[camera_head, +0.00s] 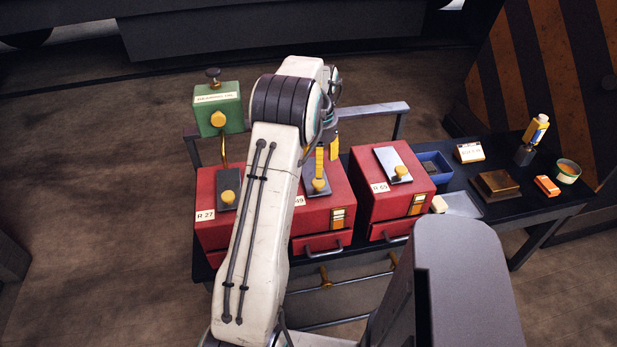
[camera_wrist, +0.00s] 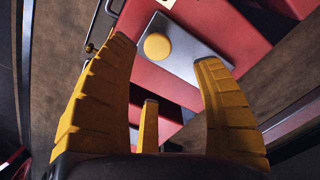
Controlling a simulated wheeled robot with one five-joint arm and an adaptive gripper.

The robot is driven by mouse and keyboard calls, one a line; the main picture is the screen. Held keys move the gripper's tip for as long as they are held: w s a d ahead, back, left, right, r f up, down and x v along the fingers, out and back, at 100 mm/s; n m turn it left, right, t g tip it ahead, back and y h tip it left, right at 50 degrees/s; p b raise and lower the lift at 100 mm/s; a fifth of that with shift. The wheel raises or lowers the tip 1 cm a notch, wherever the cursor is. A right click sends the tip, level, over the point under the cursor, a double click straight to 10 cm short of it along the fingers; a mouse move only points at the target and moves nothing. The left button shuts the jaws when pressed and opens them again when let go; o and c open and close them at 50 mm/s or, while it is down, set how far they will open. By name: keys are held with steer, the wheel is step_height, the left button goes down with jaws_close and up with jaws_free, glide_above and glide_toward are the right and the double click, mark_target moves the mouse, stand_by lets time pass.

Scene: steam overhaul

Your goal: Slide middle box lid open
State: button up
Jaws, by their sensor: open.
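The middle red box (camera_head: 330,212) stands on the dark bench, partly hidden by my arm. Its grey metal lid (camera_head: 312,172) lies over the top and carries a round yellow knob (camera_head: 319,184). In the wrist view the lid (camera_wrist: 192,42) and its knob (camera_wrist: 157,46) show between and beyond my fingers. My gripper (camera_head: 326,162) is open, its yellow fingers above the lid, just behind the knob in the head view. In the wrist view my gripper (camera_wrist: 168,58) has its fingers spread around the knob's direction. I cannot tell if any finger touches.
A red box (camera_head: 217,215) stands left, another red box (camera_head: 390,200) right, each with a knobbed lid. A green box (camera_head: 217,108) rises behind the left one. A blue tray (camera_head: 432,166) and several small items lie right on the bench. A grey rail (camera_head: 372,110) runs behind.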

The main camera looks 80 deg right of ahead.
mark_target(318, 182)
steer(key=shift+s+a, duration=0.15)
steer(key=shift+a, duration=0.05)
steer(key=shift+f, duration=0.15)
steer(key=shift+m, duration=0.3)
steer(key=shift+f+p, duration=0.45)
steer(key=shift+f, duration=3.05)
jaws_close()
